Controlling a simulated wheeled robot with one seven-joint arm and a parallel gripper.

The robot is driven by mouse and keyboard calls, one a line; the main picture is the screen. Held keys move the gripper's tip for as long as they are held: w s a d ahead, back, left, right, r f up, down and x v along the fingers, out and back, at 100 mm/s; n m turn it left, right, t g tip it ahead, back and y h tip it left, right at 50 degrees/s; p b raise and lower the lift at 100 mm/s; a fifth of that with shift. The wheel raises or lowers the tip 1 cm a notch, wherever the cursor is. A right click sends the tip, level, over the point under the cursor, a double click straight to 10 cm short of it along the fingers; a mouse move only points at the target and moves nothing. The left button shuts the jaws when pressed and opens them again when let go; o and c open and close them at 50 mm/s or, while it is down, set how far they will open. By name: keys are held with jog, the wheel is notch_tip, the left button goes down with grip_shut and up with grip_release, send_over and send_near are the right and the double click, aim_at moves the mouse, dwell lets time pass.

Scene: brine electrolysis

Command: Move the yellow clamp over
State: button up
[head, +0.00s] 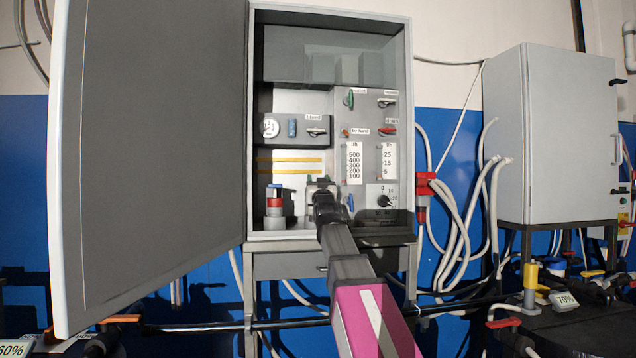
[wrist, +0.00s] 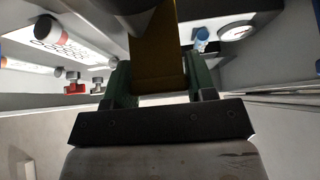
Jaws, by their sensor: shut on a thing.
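In the wrist view, a dull yellow flat piece (wrist: 158,62), which I take to be the yellow clamp, stands between the two green fingers of my gripper (wrist: 160,82). The fingers are shut on it. Its far end runs up behind a dark rounded part at the top of the view. In the head view, my gripper (head: 322,187) reaches into the open grey cabinet, in front of its lower middle. The clamp cannot be made out there, as my arm covers it.
The cabinet (head: 330,14) holds a gauge (head: 270,128), two yellow strips (head: 288,159), a red-and-blue fitting (head: 274,202) at lower left and a panel with scales and a dial (head: 384,200) at right. Its open door (head: 150,150) stands at left. Cabinet walls leave little side room.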

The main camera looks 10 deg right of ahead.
jog(key=shift+s, duration=0.1)
jog(key=o, duration=1.3)
jog(key=v, duration=1)
jog(key=shift+s+f, duration=0.3)
